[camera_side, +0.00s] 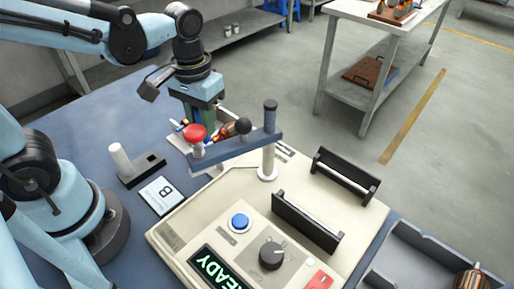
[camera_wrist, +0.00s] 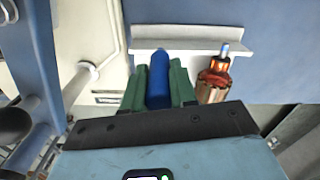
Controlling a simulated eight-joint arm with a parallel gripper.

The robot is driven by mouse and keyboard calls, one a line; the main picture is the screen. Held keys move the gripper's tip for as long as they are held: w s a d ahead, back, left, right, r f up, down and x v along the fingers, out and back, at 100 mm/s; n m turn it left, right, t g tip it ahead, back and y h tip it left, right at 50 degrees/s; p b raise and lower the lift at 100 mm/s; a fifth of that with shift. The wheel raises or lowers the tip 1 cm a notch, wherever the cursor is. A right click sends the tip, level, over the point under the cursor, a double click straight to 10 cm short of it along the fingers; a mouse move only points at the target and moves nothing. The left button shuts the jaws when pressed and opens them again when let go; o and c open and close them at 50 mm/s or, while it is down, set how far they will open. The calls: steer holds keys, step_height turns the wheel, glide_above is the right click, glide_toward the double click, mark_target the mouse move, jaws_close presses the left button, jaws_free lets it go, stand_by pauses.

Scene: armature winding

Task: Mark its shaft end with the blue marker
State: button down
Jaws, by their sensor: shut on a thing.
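The blue marker (camera_wrist: 158,82) is clasped between the green fingers of my gripper (camera_wrist: 160,85) in the wrist view, pointing at a white ledge (camera_wrist: 195,46). The armature (camera_wrist: 213,82), with copper winding and a pale shaft end (camera_wrist: 226,48), lies just right of the fingers, its shaft end at the ledge. The marker and shaft end look apart. In the side view, my gripper (camera_side: 200,112) is low behind the winding machine's blue arm (camera_side: 240,147). The armature (camera_side: 222,133) shows partly behind that arm; the marker is mostly hidden there.
A grey tray (camera_side: 420,245) holds another armature (camera_side: 471,283).

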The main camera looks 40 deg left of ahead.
steer(key=shift+r, duration=2.65)
